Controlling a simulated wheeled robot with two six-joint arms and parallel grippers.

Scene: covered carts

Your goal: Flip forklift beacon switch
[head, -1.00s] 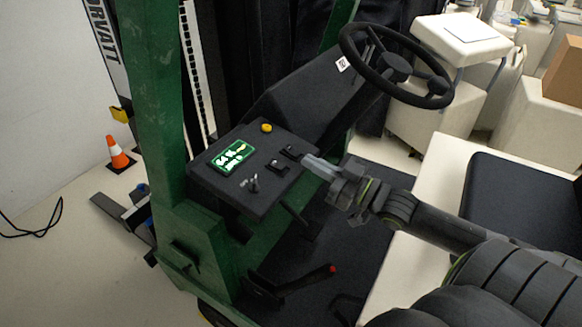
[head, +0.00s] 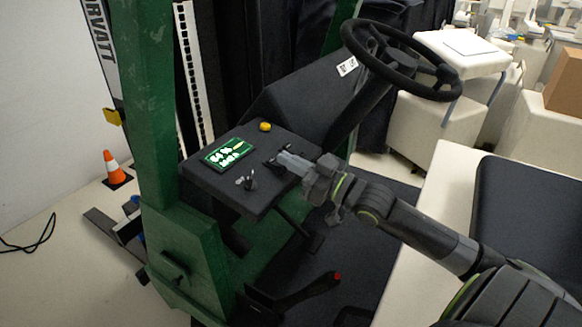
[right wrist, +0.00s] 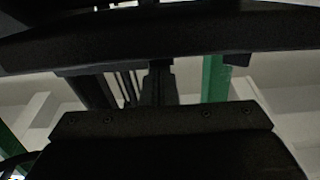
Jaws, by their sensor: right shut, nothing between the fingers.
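The forklift's dark control panel (head: 200,178) has a lit green display (head: 228,152), a yellow button (head: 265,127) and a small key or lever (head: 251,180). A small black switch (head: 271,164) shows at the tip of my right gripper (head: 284,160). A second switch seen earlier near the panel's right edge is hidden behind the fingers. My right gripper is shut and empty, its fingertips over the panel's right part. I cannot tell whether they touch a switch. The right wrist view shows only dark surfaces and green posts, no switch. My left gripper is not in view.
The steering wheel (head: 402,62) is above and right of the panel. A green mast post (head: 147,90) stands at left. The black seat (head: 530,215) is at right. An orange cone (head: 114,168) stands on the floor.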

